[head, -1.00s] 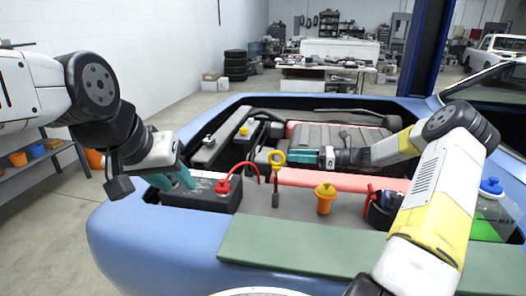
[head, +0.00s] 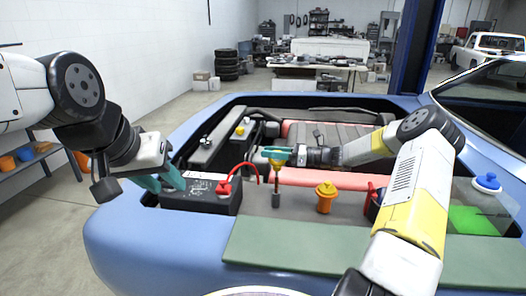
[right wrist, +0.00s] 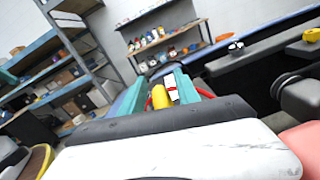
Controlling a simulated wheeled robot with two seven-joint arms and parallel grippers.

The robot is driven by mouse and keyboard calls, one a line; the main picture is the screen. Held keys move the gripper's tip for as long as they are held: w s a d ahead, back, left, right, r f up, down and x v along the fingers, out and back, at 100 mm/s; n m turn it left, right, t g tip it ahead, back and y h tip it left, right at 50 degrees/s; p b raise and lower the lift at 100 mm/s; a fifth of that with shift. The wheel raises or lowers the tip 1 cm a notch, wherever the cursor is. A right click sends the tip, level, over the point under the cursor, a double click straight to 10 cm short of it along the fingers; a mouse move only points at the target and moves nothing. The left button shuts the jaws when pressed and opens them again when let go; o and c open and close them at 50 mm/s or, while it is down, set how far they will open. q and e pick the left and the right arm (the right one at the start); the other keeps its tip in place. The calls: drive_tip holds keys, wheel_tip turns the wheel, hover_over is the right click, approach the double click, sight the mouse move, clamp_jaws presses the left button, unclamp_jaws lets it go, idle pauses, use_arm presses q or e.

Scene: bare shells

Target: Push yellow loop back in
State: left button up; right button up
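The yellow loop (head: 278,167) tops a thin upright stem above a short grey tube (head: 276,200) at the front of the engine bay. A gap of stem shows between loop and tube. My right gripper (head: 278,153) is at the loop's height, its teal fingers partly covering the loop. In the right wrist view, a yellow piece (right wrist: 160,97) shows between the fingers with space beside it, so they look open around it; contact cannot be seen. My left gripper (head: 160,181) is open and empty beside the battery's left end.
The black battery (head: 200,196) with a red cable (head: 246,166) stands left of the tube. An orange cap (head: 326,196) stands to the right. The car's green front panel (head: 330,250) is clear. A blue-capped reservoir (head: 487,183) is far right.

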drive_tip(key=shift+w+a, duration=0.2)
drive_tip(key=shift+a, duration=0.35)
drive_tip(key=shift+c, duration=0.2)
clamp_jaws()
drive_tip(key=shift+s+f, duration=0.1)
drive_tip(key=shift+f, duration=0.05)
idle(0.8)
